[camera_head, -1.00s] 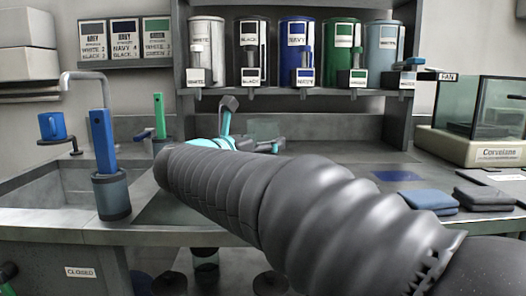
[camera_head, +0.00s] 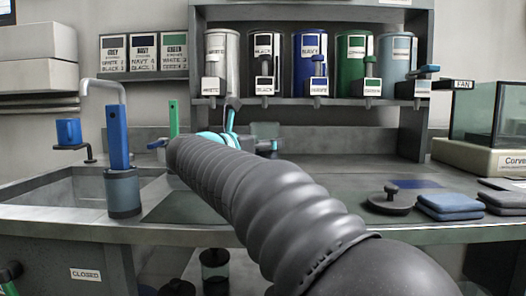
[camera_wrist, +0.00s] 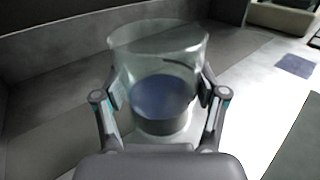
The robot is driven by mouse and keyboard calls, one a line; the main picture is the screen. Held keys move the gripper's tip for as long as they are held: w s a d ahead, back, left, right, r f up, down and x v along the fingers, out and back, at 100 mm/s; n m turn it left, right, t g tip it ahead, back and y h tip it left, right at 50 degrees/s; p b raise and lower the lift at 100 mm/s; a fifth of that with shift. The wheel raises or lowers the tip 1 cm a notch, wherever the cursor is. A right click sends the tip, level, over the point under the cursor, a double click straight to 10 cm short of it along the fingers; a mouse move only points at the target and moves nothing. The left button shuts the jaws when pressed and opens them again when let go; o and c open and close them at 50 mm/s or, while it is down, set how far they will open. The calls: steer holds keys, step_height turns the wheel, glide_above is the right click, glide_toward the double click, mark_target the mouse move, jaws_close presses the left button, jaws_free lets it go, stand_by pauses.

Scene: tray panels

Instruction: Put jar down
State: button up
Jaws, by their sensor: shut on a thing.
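The jar (camera_wrist: 158,50) is a clear, wide cylinder with a blue-grey disc showing inside its lower part. In the wrist view it is upright between the two fingers of my gripper (camera_wrist: 162,100), which are shut on its sides. My arm hides much of the gripper there. I cannot tell whether the jar's base touches the counter.
A dark knobbed disc (camera_head: 390,201), folded blue cloths (camera_head: 449,206) and a navy patch (camera_head: 415,184) lie at right. Labelled canisters (camera_head: 310,62) stand on the shelf behind. A glass tank (camera_head: 500,112) stands far right.

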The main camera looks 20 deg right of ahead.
steer(key=w, duration=0.2)
steer(key=w+d, duration=0.1)
steer(key=w, duration=0.1)
steer(key=w+d, duration=0.1)
steer(key=w, duration=0.1)
steer(key=shift+w+p, duration=0.4)
steer(key=shift+f+b, duration=0.45)
steer(key=shift+f, duration=1.25)
steer(key=shift+f, duration=0.2)
steer(key=o, duration=1.6)
steer(key=shift+w, duration=0.1)
steer(key=shift+r, duration=0.3)
steer(key=v, duration=0.7)
steer(key=shift+a+f, duration=0.15)
steer(key=shift+a, duration=0.05)
